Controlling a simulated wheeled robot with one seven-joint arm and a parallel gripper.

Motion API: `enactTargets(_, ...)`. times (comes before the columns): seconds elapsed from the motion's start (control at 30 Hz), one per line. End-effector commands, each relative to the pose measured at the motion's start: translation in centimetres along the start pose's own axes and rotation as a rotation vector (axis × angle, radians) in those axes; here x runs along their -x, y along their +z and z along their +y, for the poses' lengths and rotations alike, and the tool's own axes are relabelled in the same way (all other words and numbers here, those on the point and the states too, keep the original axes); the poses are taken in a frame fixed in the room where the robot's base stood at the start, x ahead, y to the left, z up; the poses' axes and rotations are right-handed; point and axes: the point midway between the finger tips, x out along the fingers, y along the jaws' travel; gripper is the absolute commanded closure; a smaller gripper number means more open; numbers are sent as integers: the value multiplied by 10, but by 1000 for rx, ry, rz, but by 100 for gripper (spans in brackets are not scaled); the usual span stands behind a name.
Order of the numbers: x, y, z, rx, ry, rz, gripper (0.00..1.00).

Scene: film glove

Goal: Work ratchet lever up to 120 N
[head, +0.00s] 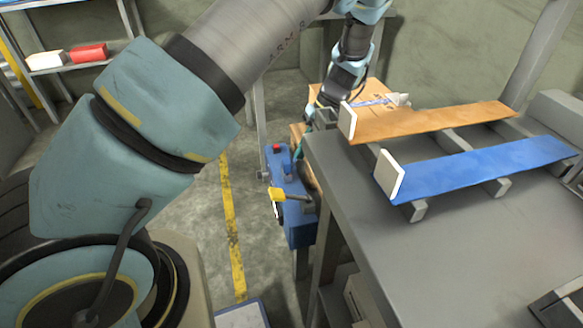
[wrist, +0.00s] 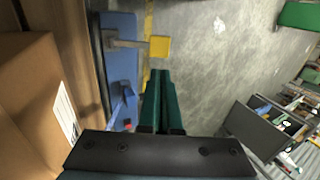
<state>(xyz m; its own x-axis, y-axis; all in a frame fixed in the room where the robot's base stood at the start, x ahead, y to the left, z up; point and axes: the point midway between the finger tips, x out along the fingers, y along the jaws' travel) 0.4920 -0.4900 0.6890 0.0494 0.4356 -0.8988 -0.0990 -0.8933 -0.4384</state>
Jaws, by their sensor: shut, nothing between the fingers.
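A lever with a yellow grip (head: 278,194) sticks out from a blue device (head: 300,232) at the left end of the grey bench. In the wrist view the yellow grip (wrist: 160,47) sits at the end of a grey bar (wrist: 126,43) over the blue panel (wrist: 122,75). My gripper (wrist: 161,73) has its green fingers together and empty, pointing toward the grip, with the tips appearing just below it in the picture. In the head view my gripper (head: 299,154) is above and behind the lever, partly hidden by the bench edge. No force reading is legible.
A red button (head: 276,148) tops the blue device. A cardboard box (wrist: 35,100) stands close at left in the wrist view. The grey bench (head: 470,250) carries an orange board (head: 430,122) and a blue board (head: 490,168). Open floor (head: 205,240) lies left of the device.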

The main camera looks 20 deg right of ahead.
Motion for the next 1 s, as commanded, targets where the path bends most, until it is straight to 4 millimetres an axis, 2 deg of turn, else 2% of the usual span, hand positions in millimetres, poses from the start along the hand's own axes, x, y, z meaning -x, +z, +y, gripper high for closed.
enactTargets(0.4,-81,1,-2,0,-5,-4,100)
enactTargets(0.6,-113,1,-2,0,-3,-3,100)
enactTargets(0.8,-129,0,-1,0,-1,-1,100)
enactTargets(1.0,-132,0,0,0,0,0,100)
